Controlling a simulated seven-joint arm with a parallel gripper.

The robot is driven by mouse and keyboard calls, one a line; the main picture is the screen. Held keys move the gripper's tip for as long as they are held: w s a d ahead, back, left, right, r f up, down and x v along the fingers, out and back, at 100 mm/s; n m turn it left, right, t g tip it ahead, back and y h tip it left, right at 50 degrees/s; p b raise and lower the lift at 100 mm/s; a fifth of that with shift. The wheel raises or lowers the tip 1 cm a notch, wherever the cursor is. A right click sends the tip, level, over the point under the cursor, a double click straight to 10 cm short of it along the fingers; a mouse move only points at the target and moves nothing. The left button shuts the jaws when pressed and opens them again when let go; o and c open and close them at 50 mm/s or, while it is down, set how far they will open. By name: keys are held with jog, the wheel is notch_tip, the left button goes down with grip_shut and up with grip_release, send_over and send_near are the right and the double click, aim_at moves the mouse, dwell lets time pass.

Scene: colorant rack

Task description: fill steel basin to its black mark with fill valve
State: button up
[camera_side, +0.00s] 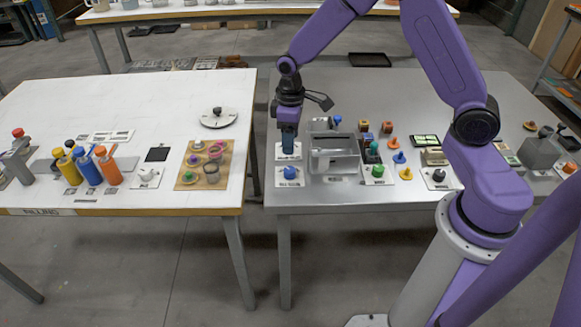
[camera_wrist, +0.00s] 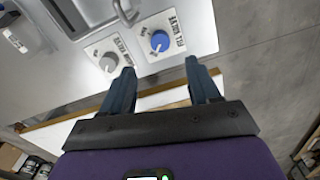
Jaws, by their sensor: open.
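The fill valve is a blue round knob (camera_side: 290,172) on a white labelled plate at the front left corner of the steel table. In the wrist view the blue knob (camera_wrist: 160,41) lies just beyond my fingertips, roughly between their lines. My gripper (camera_side: 288,150) points down behind the blue knob, left of the basin. In the wrist view its fingers (camera_wrist: 159,68) are spread apart with nothing between them. The steel basin (camera_side: 333,165) stands just right of the knob. Its black mark and any liquid level cannot be made out.
A grey knob (camera_wrist: 108,63) on its own plate sits beside the blue one. A metal spout (camera_wrist: 126,10) is close by. Several coloured knobs and small parts (camera_side: 377,170) stand right of the basin. The white table (camera_side: 120,215) lies across a gap to the left.

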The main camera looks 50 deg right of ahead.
aim_at(290, 170)
notch_tip(290, 170, down, 11)
jog(key=shift+r, duration=0.1)
dwell(0.3)
jog(key=c, duration=1)
jog(key=shift+c, duration=0.2)
jog(key=shift+m, duration=2)
jog(key=o, duration=1)
